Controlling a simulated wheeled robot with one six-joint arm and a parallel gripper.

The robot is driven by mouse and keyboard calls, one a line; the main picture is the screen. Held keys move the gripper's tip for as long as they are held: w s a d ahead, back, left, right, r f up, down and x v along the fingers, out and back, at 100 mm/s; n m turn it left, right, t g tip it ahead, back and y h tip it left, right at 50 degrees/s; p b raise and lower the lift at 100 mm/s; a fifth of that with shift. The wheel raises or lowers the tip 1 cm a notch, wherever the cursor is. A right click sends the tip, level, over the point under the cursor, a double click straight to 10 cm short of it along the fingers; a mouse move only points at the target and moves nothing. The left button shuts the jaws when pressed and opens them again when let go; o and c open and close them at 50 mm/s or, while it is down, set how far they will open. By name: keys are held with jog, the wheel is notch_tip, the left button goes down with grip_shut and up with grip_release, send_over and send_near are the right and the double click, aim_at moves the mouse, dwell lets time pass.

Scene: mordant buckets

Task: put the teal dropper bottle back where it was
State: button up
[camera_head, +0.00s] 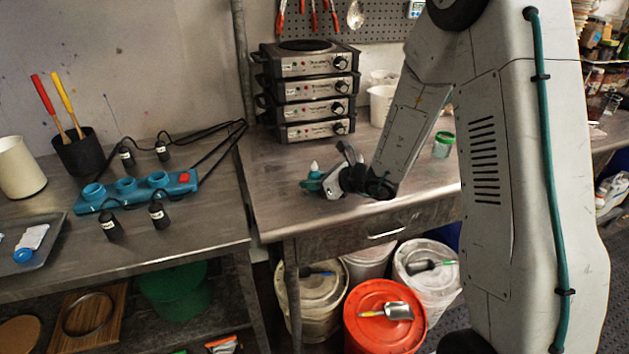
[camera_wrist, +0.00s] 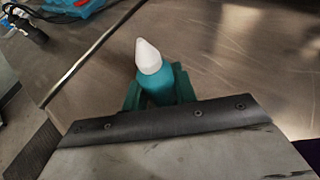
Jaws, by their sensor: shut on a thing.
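The teal dropper bottle (camera_wrist: 153,82) has a white conical tip and stands between my gripper's teal fingers in the wrist view. In the head view, the white tip of the bottle (camera_head: 314,166) shows above the fingers. My gripper (camera_head: 315,182) is shut on it, over the front left part of the right-hand steel table (camera_head: 290,218). The bottle's lower part is hidden by the fingers and the wrist. I cannot tell whether its base touches the table. A blue block (camera_head: 133,192) with several round sockets and a red switch lies on the left table.
Stacked hot plates (camera_head: 305,92) stand at the back of the right table. A green-lidded jar (camera_head: 443,145) is behind my arm. A gap separates the tables. Buckets, including a red-lidded one (camera_head: 385,318), stand below.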

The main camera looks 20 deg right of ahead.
jog(key=o, duration=1)
jog(key=shift+f, duration=0.15)
jog(key=shift+c, duration=0.2)
